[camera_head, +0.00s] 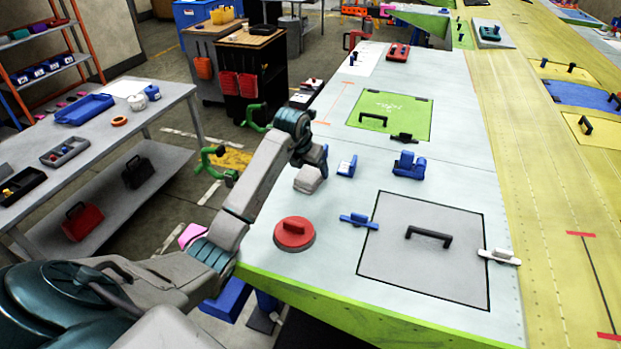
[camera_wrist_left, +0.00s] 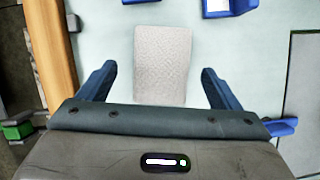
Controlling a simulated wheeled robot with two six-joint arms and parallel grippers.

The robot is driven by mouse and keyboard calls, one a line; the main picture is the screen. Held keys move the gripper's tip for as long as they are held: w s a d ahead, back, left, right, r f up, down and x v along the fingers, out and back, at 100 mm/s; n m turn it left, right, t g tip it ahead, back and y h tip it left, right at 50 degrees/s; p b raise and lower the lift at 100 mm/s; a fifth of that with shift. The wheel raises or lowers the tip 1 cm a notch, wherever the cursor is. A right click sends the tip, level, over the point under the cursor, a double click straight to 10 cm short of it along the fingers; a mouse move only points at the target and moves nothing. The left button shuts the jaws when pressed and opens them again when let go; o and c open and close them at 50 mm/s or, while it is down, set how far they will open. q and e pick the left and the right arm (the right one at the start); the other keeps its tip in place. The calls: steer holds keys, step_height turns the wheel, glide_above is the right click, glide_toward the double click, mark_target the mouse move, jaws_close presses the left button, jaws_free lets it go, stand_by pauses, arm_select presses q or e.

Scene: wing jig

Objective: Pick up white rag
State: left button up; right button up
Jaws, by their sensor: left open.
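The white rag (camera_head: 308,180) is a small pale, folded block lying on the light tabletop in the head view. In the left wrist view the rag (camera_wrist_left: 162,62) shows a woven, textured top and lies between and ahead of the two blue fingers. My left gripper (camera_wrist_left: 158,74) is open, with a clear gap on both sides of the rag, and no finger touches it in the picture. In the head view my left gripper (camera_head: 316,158) hangs over the table just behind the rag, its fingers partly hidden by the wrist. My right gripper is not in view.
A blue clamp (camera_head: 347,166) stands close to the right of the rag, and a larger blue fixture (camera_head: 409,165) beyond it. A red round handle (camera_head: 294,233) sits nearer. A grey panel (camera_head: 420,272) with a black handle lies front right. Green clamps (camera_head: 218,163) line the left edge.

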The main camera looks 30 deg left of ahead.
mark_target(310, 173)
arm_select(q)
steer(key=shift+x, duration=1.85)
steer(key=shift+s+d+f, duration=0.1)
steer(key=shift+s+f, duration=0.1)
steer(key=c, duration=1.1)
steer(key=shift+o, duration=0.2)
steer(key=shift+r, duration=0.25)
